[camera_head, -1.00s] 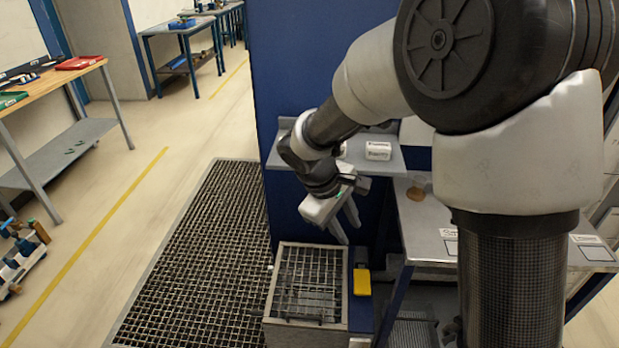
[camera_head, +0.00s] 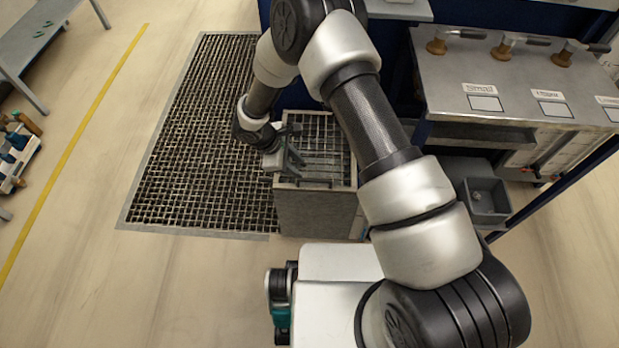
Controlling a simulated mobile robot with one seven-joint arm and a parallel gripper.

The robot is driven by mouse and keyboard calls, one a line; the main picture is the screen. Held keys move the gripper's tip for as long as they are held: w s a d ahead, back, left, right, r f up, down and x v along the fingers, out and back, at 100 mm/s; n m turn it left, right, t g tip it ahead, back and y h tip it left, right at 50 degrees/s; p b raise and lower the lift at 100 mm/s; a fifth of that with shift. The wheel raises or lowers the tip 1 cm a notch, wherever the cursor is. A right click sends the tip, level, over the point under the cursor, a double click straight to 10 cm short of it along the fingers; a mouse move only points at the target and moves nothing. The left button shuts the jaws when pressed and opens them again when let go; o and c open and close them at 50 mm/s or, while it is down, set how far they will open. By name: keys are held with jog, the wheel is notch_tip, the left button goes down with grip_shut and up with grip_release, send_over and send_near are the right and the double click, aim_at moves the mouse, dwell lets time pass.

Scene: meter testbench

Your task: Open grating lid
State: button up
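The grating lid (camera_head: 322,140) lies flat on top of a grey metal box (camera_head: 318,213) and looks closed. A dark bar, likely its handle, runs along the near edge. My gripper (camera_head: 296,160) is low at the left side of the box top, with its fingers pointing right over the left rim of the lid. The fingers look apart and nothing shows between them. I cannot tell whether they touch the lid.
A dark floor grate (camera_head: 195,140) lies left of the box. A grey bench (camera_head: 540,75) with several brass-and-black fittings stands at the right, with a grey bin (camera_head: 486,200) below it. A small cart (camera_head: 15,150) stands at far left. The floor between is clear.

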aim_at(313, 180)
jog(key=b+x, duration=0.1)
jog(key=x, duration=0.9)
jog(key=shift+f, duration=0.1)
grip_shut()
